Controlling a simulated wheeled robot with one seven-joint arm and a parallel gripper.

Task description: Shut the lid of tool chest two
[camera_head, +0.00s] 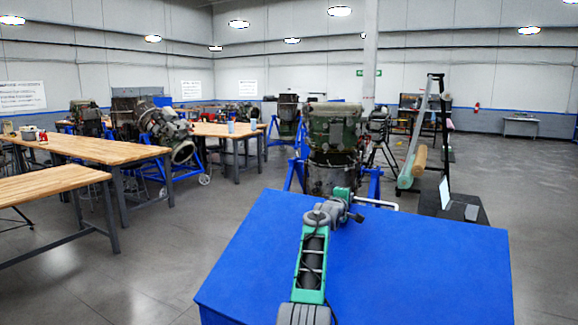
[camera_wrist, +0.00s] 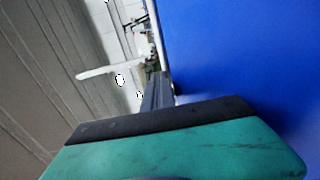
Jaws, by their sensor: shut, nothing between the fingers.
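A large blue panel (camera_head: 430,265) fills the lower front of the head view, likely the tool chest's lid. No number shows, and I cannot tell how far open it is. A pale bent bar, like a handle (camera_head: 378,203), shows near its far edge. A similar pale bar (camera_wrist: 95,73) shows in the wrist view. My gripper (camera_head: 356,216) is at the end of my arm, near the far edge; its small dark fingers look shut and empty. In the wrist view my gripper (camera_wrist: 160,78) is beside the blue panel (camera_wrist: 240,60); contact is unclear.
A green engine (camera_head: 335,135) on a blue stand is just beyond the panel. Wooden benches (camera_head: 85,148) stand at the left. The grey floor (camera_head: 150,245) is open at left and far right.

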